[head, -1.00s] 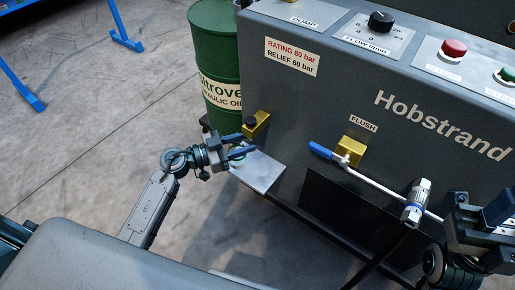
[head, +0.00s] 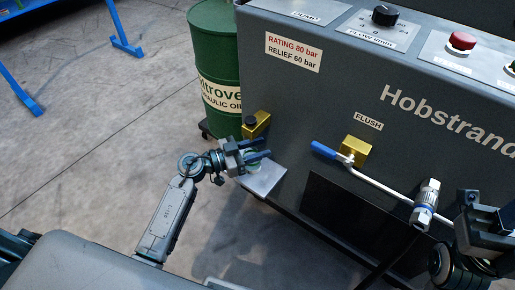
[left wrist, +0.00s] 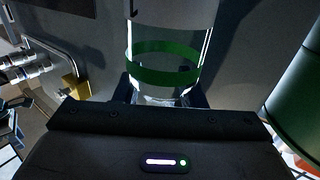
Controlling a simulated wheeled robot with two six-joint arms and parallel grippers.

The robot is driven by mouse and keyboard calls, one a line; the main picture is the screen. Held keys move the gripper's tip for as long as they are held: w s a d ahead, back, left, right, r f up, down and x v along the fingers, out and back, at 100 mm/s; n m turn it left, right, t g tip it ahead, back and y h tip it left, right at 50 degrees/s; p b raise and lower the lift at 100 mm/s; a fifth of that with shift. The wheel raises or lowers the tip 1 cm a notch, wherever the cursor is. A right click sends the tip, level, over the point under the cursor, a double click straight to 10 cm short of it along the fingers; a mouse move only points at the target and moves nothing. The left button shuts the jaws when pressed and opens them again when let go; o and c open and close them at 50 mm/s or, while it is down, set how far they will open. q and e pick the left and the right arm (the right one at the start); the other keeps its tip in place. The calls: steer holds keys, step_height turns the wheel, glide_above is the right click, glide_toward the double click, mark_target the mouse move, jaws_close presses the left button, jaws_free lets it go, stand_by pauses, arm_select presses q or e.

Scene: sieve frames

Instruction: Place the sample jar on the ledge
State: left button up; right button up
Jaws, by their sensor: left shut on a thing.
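The sample jar is clear with a green band. It shows in the left wrist view (left wrist: 165,62), upright between the fingers, and as a small greenish patch in the head view (head: 253,160). My left gripper (head: 258,156) is shut on it. The ledge (head: 266,180) is a bare metal plate on the lower left of the grey machine. The gripper and jar appear over the ledge's back left part; whether the jar touches the plate I cannot tell. My right gripper (head: 487,222) is partly in view at the right edge; its fingers are not clear.
A blue-handled flush valve (head: 336,154) and a hose fitting (head: 426,205) are to the right.

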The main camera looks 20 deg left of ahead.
arm_select(q)
steer(key=o, duration=1.3)
steer(key=shift+c, duration=0.2)
